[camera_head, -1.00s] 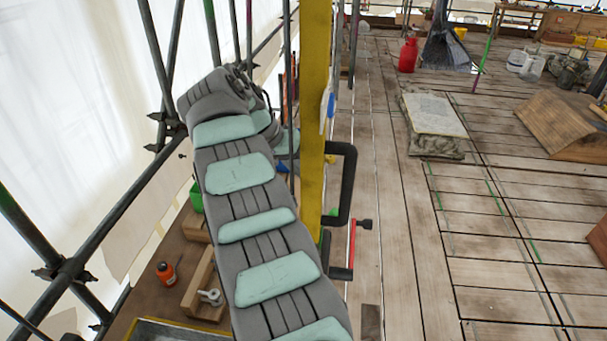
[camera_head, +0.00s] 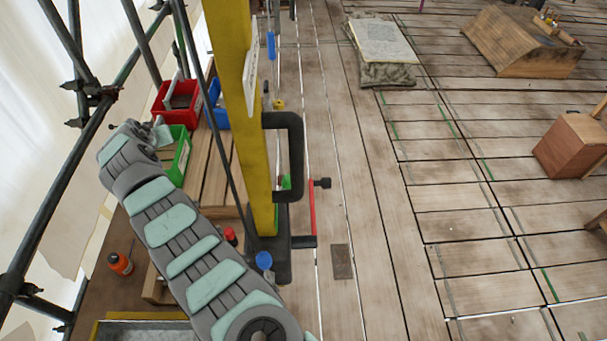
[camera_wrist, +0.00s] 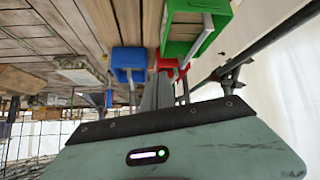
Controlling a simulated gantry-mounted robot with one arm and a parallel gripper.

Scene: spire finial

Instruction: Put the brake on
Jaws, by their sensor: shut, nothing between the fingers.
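A red lever (camera_head: 312,208) with a black knob stands upright beside the foot of the yellow post (camera_head: 240,110) in the head view. It rises from a dark arm on the black base (camera_head: 270,262); I cannot tell for sure that it is the brake. A black loop handle (camera_head: 298,155) sticks out from the post above it. My arm reaches up the left side, and its far end is by the green bin, on the other side of the post from the lever. My gripper (camera_wrist: 158,93) shows as a narrow grey shape in the wrist view, shut and empty. The lever is not visible there.
A red bin (camera_head: 168,100), a green bin (camera_head: 184,155) and a blue bin (camera_head: 214,112) stand left of the post. Scaffold tubes (camera_head: 60,180) run along the left. An orange bottle (camera_head: 120,263) stands at lower left. The plank floor right of the lever is mostly clear.

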